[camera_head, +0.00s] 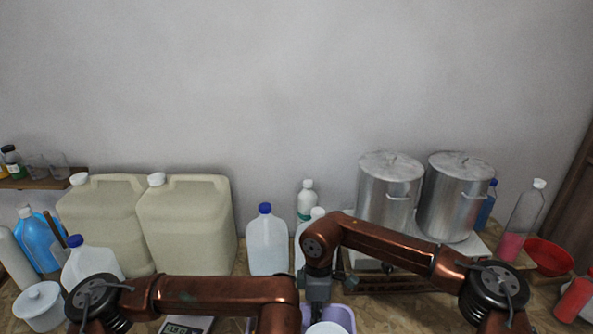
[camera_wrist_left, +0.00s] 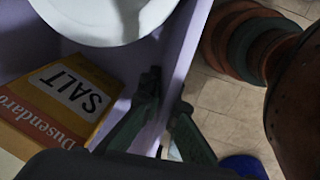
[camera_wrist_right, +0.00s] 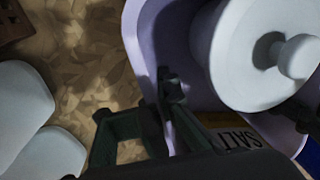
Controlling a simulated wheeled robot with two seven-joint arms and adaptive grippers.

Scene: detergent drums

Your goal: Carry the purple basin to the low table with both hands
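The purple basin (camera_head: 343,315) shows at the bottom of the head view, mostly cut off or behind my right arm. A round white lidded pot (camera_wrist_right: 262,60) and a yellow SALT box (camera_wrist_left: 62,98) are in it. My right gripper (camera_wrist_right: 163,92) has a finger on each side of the basin's wall. My left gripper (camera_wrist_left: 167,92) also straddles a wall of the basin (camera_wrist_left: 190,45), over the floor side. The wrist views do not show clearly whether either gripper presses on the wall. The left fingertips are hidden in the head view. I cannot make out the low table.
A milky jug (camera_head: 267,245) and two beige canisters (camera_head: 187,222) stand behind. Two metal pots (camera_head: 387,195) stand at the right, near a red bowl (camera_head: 548,257). A scale (camera_head: 187,325) lies at the front. Tiled floor (camera_wrist_left: 228,110) is beside the basin.

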